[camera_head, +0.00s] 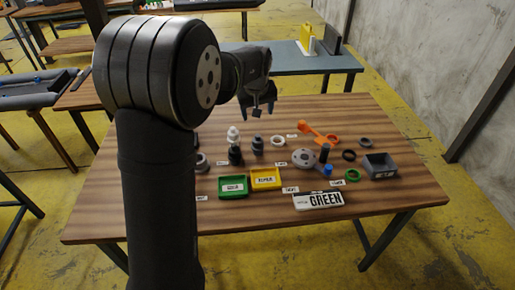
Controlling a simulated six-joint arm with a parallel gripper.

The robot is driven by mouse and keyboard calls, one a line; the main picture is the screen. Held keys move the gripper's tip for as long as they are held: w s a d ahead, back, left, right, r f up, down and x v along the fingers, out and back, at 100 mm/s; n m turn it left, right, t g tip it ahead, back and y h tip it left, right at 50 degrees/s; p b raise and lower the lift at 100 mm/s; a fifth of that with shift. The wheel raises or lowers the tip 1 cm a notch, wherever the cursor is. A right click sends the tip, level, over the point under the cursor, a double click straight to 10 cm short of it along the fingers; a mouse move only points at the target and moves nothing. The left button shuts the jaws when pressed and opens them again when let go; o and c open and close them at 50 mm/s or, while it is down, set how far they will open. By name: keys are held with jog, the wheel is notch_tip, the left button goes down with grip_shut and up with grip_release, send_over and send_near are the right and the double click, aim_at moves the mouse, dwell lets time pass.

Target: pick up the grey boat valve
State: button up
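My gripper (257,109) hangs above the back part of the wooden table, with its fingers apart and clear of the parts below. A small dark shape shows between the fingers; I cannot tell what it is. Several valve-like parts stand below it. A dark grey one (258,145) stands upright behind the yellow tray. A blacker one (236,155) is to its left, with a white one (233,134) behind that. A grey round flanged part (303,158) lies farther right. Which of the grey parts is the boat valve is too small to tell for sure.
A grey box (380,174), a green ring (352,175) and an orange tool (319,134) are at right. My arm hides the table's left part.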

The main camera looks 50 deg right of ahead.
jog(key=s+a+m, duration=0.1)
jog(key=m, duration=0.3)
send_near(257, 136)
jog(key=shift+t+h, duration=0.3)
jog(key=shift+h, duration=0.1)
jog(key=x, duration=0.4)
jog(key=s+x, duration=0.1)
jog(key=x, duration=0.1)
jog(key=shift+a+f, duration=0.25)
jog(key=shift+f, duration=0.05)
jog(key=shift+x, duration=2.65)
jog(key=shift+w+a, duration=0.1)
jog(key=shift+w, duration=0.05)
jog(key=c, duration=1.1)
